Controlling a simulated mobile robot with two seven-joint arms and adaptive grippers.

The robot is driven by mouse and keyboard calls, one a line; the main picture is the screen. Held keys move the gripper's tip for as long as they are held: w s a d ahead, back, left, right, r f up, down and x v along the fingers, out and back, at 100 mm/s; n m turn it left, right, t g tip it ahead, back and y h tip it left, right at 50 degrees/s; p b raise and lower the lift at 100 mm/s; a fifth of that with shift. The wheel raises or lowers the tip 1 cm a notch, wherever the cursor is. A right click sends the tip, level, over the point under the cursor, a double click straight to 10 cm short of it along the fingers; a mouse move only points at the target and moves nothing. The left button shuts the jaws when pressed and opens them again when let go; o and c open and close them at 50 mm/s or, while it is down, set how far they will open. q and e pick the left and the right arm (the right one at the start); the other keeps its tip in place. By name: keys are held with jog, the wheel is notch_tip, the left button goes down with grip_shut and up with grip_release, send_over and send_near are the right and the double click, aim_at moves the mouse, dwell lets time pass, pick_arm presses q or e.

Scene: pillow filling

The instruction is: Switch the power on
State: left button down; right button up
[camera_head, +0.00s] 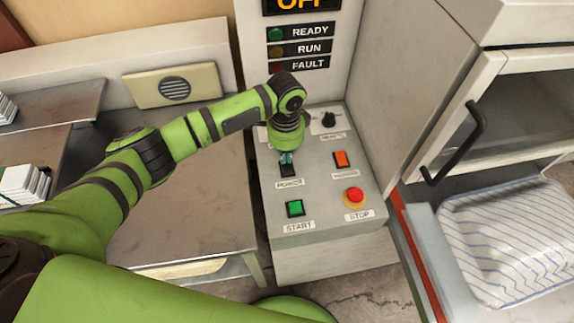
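The power switch (290,184) is a black rocker on the grey control panel (322,205), above its POWER label. My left gripper (287,158) points down at the switch's upper end, its teal fingertips close together with nothing seen between them. The tips overlap the switch in the picture; I cannot tell whether they touch it. The display (301,4) above reads OFF in orange letters, cut by the top edge. My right gripper is not in view.
An orange switch (341,160), a black knob (328,120), a green START button (295,208) and a red STOP button (353,196) share the panel. A white cabinet with a black handle (457,145) stands right, above a striped pillow (510,240). Metal tables are left.

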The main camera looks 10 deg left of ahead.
pick_arm(q)
jog(key=shift+f, duration=0.55)
notch_tip(320, 180, up, 7)
jog(key=p, duration=0.7)
jog(key=shift+r+p, duration=0.15)
jog(key=shift+p, duration=0.15)
dwell(0.4)
